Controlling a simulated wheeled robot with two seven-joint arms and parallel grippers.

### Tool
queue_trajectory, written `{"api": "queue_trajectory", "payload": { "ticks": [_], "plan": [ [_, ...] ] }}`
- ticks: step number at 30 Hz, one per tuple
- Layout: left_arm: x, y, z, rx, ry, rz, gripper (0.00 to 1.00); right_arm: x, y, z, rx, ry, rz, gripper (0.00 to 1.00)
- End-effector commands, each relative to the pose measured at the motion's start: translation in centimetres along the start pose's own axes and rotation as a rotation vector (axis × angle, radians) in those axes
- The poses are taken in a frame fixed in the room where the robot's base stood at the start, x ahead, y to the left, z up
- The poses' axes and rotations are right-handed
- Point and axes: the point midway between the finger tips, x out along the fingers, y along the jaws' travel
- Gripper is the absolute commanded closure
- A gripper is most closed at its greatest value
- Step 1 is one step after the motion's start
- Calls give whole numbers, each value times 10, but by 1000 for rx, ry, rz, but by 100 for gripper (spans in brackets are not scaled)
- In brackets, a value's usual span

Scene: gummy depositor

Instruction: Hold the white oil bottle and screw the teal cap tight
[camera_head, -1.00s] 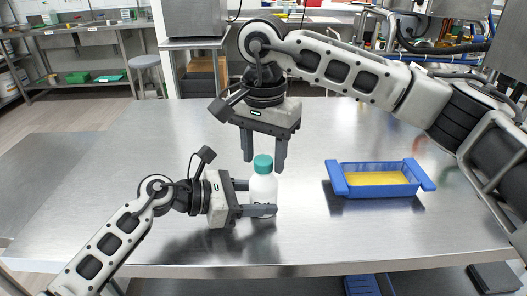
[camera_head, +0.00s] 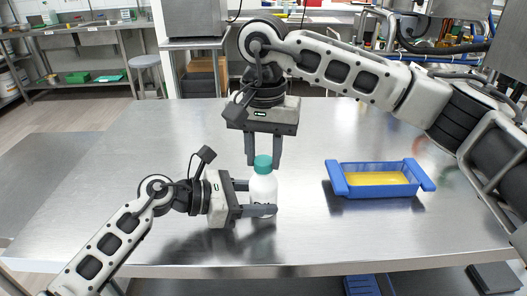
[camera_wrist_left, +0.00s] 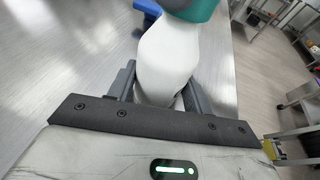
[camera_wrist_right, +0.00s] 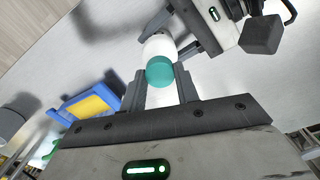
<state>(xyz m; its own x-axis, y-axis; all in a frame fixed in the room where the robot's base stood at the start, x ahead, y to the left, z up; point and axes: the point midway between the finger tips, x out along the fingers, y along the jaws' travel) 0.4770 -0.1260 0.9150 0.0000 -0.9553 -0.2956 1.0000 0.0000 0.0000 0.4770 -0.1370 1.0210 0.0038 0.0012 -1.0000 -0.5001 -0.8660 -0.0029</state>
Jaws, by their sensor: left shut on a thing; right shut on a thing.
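The white oil bottle (camera_head: 264,188) stands upright on the steel table; its body also shows in the left wrist view (camera_wrist_left: 166,58). The teal cap (camera_head: 263,163) sits on top of the bottle and shows in the right wrist view (camera_wrist_right: 160,71). My left gripper (camera_head: 258,198) is shut on the bottle's body from the left side. My right gripper (camera_head: 263,162) points down from above and is shut on the teal cap, one finger on each side. I cannot tell how tight the cap sits on its thread.
A blue tray (camera_head: 340,181) with yellow content stands to the right of the bottle on the steel table (camera_head: 160,240). A stool (camera_head: 146,62) and other counters stand behind.

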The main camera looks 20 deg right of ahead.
Motion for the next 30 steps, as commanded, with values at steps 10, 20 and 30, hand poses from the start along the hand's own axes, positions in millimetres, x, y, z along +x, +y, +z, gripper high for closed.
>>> {"api": "queue_trajectory", "payload": {
  "ticks": [10, 20, 30],
  "plan": [
    [0, 0, 0, 0, 0, 0, 100, 0, 0, 0, 650, 1, 2, 53],
    [0, 0, 0, 0, 0, 0, 100, -1, 0, 0, 647, 2, 1, 44],
    [0, 0, 0, 0, 0, 0, 100, -54, -1, 0, 648, 4, -2, 44]
  ]
}}
